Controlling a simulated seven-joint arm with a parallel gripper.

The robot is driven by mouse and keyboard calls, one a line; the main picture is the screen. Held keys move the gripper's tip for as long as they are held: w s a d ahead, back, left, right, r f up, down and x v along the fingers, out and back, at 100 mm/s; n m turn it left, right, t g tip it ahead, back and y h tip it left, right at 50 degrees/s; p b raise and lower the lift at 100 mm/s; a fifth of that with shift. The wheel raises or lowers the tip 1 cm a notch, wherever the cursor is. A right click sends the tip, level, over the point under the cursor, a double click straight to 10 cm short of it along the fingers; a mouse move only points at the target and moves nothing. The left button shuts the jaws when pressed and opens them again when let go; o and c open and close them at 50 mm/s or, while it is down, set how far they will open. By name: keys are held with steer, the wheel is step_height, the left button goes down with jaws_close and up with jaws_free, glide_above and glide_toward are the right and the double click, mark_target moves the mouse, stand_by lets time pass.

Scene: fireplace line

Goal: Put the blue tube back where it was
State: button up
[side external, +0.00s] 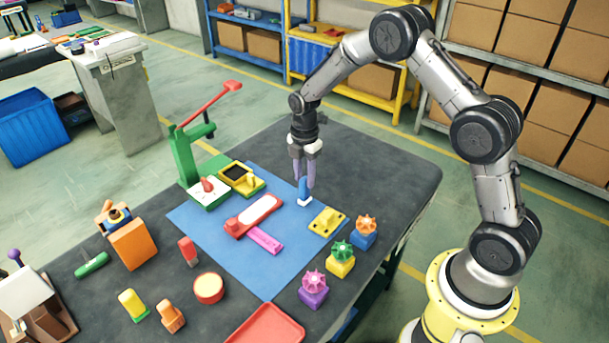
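A small upright blue piece with a white foot (304,192), which looks like the blue tube, stands near the back right part of the blue mat (195,219). My gripper (304,180) points straight down right over it. The two fingertips are at the height of its top, one on each side in this view. A gap shows between the fingers higher up, but I cannot tell whether they touch the piece.
A red-and-white holder (254,214) and a magenta bar (264,239) lie to the left. A green press with a red lever (186,153) stands at the back left. Star-knobbed blocks (341,260) line the right front.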

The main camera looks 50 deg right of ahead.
steer(key=shift+o, duration=0.3)
steer(key=o, duration=0.5)
steer(key=c, duration=0.3)
steer(key=shift+r, duration=0.1)
steer(key=shift+r, duration=2.45)
